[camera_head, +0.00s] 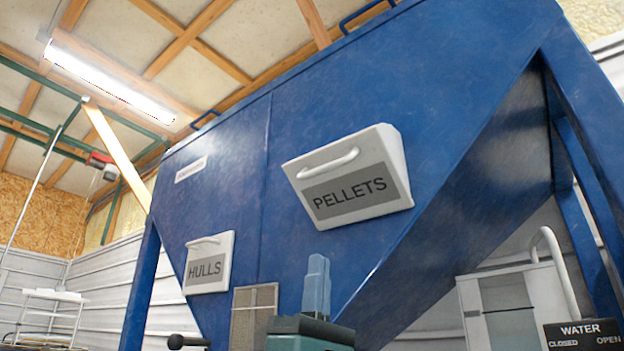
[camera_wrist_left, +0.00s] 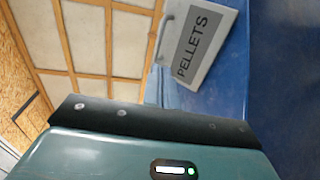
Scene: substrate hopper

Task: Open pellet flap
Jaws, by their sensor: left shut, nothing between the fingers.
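The pellet flap (camera_head: 350,186) is a white panel with a grey PELLETS label and a white bar handle (camera_head: 328,163) along its upper edge. It sits on the sloping blue hopper (camera_head: 330,110). Its right side shows some thickness, and I cannot tell whether it stands ajar. My left gripper (camera_head: 317,262) points up below the flap, its pale blue fingers together and empty, apart from the handle. My right gripper is out of view.
A smaller HULLS flap (camera_head: 209,263) is on the hopper at lower left. A mesh panel (camera_head: 254,315) is beside my left gripper. A white cabinet (camera_head: 515,305) and a WATER sign (camera_head: 581,334) stand at lower right. A white shelf (camera_head: 52,312) is far left.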

